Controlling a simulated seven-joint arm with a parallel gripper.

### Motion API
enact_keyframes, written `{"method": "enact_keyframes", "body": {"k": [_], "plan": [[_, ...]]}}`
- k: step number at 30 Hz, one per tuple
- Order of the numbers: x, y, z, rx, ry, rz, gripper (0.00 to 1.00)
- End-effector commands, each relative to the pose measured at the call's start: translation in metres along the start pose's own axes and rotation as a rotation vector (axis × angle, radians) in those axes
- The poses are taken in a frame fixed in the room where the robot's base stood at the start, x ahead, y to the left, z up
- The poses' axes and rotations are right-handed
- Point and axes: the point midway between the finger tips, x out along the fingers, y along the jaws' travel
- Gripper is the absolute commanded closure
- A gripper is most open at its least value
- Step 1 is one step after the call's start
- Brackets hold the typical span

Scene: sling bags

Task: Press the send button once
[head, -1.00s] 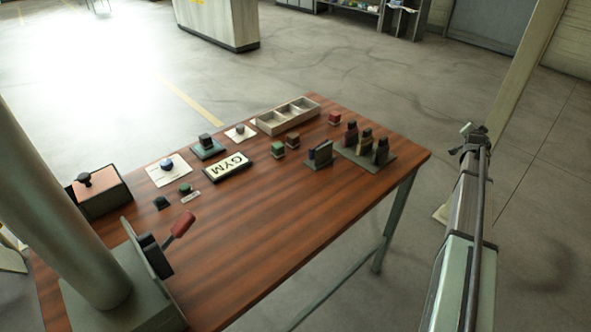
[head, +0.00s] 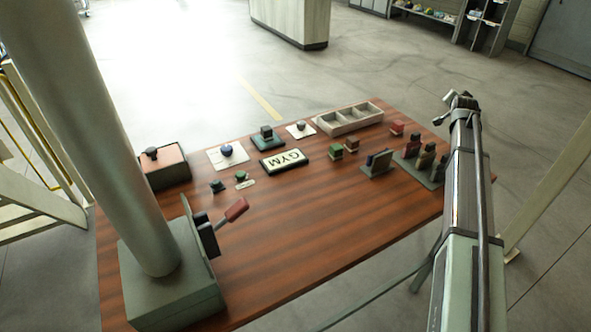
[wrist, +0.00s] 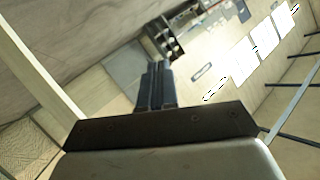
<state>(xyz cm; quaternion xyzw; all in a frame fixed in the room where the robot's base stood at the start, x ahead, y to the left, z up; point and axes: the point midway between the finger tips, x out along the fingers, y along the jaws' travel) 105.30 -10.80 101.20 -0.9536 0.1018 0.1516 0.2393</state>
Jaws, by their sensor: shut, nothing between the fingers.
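No readable "send" label shows, so I cannot tell which piece is the send button. On the wooden table (head: 290,235), a small dark green knob (head: 241,176) has a white label strip beside it, too small to read. Another dark knob (head: 217,186) sits just left of it. A round blue knob (head: 226,150) stands on a white card, and a dark block (head: 266,132) stands on a teal base. My gripper is at the far end of my arm on the right, away from these knobs. In the wrist view my gripper (wrist: 158,66) is shut and empty, pointing at the room.
The front middle of the table is bare.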

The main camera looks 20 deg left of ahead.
Motion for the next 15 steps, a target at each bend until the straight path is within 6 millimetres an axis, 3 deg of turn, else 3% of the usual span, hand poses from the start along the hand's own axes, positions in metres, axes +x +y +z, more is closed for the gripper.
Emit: {"method": "enact_keyframes", "body": {"k": [3,15], "plan": [[-0.012,-0.043,0.024,-0.010,-0.044,-0.033,1.00],[-0.068,-0.167,0.107,-0.038,-0.192,-0.134,1.00]]}}
